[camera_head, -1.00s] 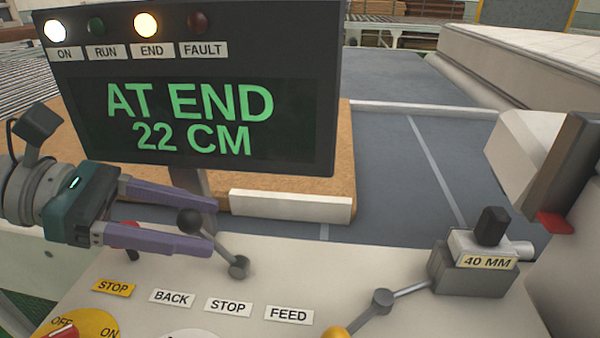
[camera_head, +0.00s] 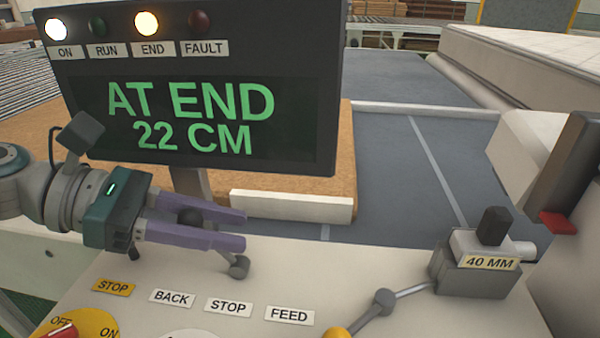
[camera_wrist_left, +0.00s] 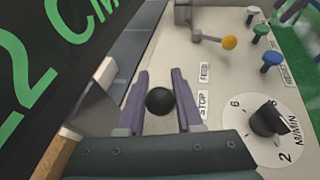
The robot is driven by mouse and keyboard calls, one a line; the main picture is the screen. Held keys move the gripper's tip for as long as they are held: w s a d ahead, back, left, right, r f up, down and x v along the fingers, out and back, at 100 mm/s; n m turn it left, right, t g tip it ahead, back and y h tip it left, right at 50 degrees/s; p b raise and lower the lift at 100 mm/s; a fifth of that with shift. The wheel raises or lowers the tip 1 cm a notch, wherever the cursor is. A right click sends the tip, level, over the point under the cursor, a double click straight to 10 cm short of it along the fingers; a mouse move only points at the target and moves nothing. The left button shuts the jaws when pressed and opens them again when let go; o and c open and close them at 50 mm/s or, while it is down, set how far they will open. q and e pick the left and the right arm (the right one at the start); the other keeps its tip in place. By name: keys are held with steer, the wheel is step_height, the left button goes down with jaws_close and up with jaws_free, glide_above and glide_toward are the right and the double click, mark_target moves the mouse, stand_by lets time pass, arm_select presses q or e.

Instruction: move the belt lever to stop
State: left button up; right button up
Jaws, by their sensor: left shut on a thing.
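The belt lever (camera_head: 236,261) has a black ball knob and a grey pivot on the pale panel, behind the BACK (camera_head: 171,297), STOP (camera_head: 228,306) and FEED (camera_head: 288,315) labels. It leans to the left and back from its pivot. My left gripper (camera_head: 244,231) is shut on the knob, with its purple fingers on either side. In the left wrist view the black knob (camera_wrist_left: 160,101) sits between the fingers, beside the STOP label (camera_wrist_left: 202,104). Most of the lever's rod is hidden by a finger.
A display (camera_head: 200,110) reading AT END 22 CM stands behind my left gripper; its ON and END lamps are lit. A yellow-knobbed lever (camera_head: 383,300) and a 40 MM block (camera_head: 485,264) are to the right. A dial (camera_wrist_left: 268,125) shows in the wrist view.

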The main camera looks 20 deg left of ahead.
arm_select(q)
jaws_close()
stand_by(0.8)
steer(key=shift+r+p, duration=0.15)
steer(key=shift+p, duration=0.25)
steer(key=d+y+p, duration=0.1)
steer(key=p, duration=0.3)
steer(key=g+y+p, duration=0.1)
steer(key=y+p, duration=0.1)
steer(key=p, duration=0.3)
steer(key=d+r+m+y+p, duration=0.1)
steer(key=p, duration=0.4)
steer(key=shift+w+d+g+y, duration=0.3)
steer(key=shift+d+g+y, duration=0.05)
steer(key=shift+g+y, duration=0.05)
steer(key=shift+w+d+f+y+p, duration=0.1)
steer(key=shift+d+f+y+p, duration=0.3)
steer(key=shift+y+p, duration=0.6)
steer(key=shift+f, duration=0.15)
steer(key=shift+a, duration=0.1)
steer(key=o, duration=0.8)
jaws_free()
